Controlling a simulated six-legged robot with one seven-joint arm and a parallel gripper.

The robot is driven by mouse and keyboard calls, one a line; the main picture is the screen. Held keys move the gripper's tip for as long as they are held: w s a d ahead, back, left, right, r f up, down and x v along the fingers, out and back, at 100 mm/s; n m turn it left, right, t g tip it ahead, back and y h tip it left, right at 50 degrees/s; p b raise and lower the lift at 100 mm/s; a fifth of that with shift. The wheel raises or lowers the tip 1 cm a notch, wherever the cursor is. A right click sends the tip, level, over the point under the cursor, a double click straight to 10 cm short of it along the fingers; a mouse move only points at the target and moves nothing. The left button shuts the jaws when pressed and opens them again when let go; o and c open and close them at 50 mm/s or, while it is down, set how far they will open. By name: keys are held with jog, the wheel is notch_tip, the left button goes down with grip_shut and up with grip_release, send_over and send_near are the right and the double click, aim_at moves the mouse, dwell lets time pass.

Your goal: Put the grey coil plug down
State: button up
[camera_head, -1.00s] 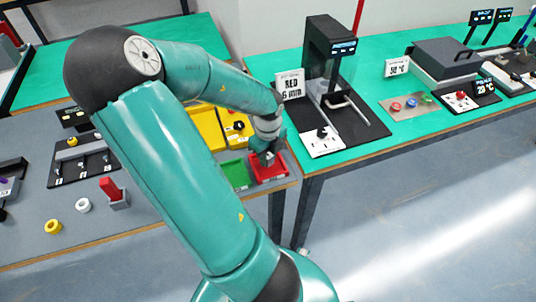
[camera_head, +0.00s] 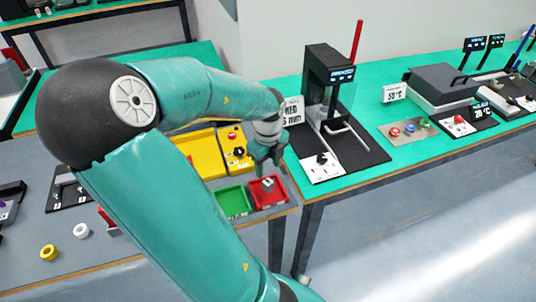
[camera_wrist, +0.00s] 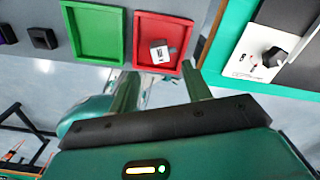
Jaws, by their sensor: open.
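The grey coil plug (camera_head: 267,184) lies in the red tray (camera_head: 280,193). In the wrist view the plug (camera_wrist: 161,50) sits near the middle of the red tray (camera_wrist: 178,28), apart from the fingers. My gripper (camera_head: 268,164) is above the tray in the head view. In the wrist view its two fingers (camera_wrist: 160,90) are spread with nothing between them. The plug's underside is hidden.
A green tray (camera_head: 233,201) stands left of the red one and is empty. A yellow tray (camera_head: 198,150) and a yellow panel with knobs (camera_head: 236,146) stand behind. A black machine (camera_head: 328,75) is on the green table to the right.

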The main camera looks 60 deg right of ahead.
jog(key=shift+r, duration=2.1)
jog(key=w+a+n+t+y, duration=0.1)
jog(key=w+a+n+y, duration=0.1)
jog(key=w+a+n, duration=0.55)
jog(key=w+a+n+t+y, duration=0.1)
jog(key=w+a+n, duration=0.3)
jog(key=a+n, duration=0.55)
jog(key=a+r+n+t+h, duration=0.1)
jog(key=a+r+n, duration=0.5)
jog(key=a+n, duration=0.3)
jog(key=s+a+r+n+t+h, duration=0.1)
jog(key=a+r+n+t+h, duration=0.1)
jog(key=a+r+n, duration=0.4)
jog(key=shift+a+r+n+t, duration=0.25)
jog(key=shift+a+n, duration=1.8)
jog(key=shift+n, duration=2.15)
jog(key=shift+s, duration=0.1)
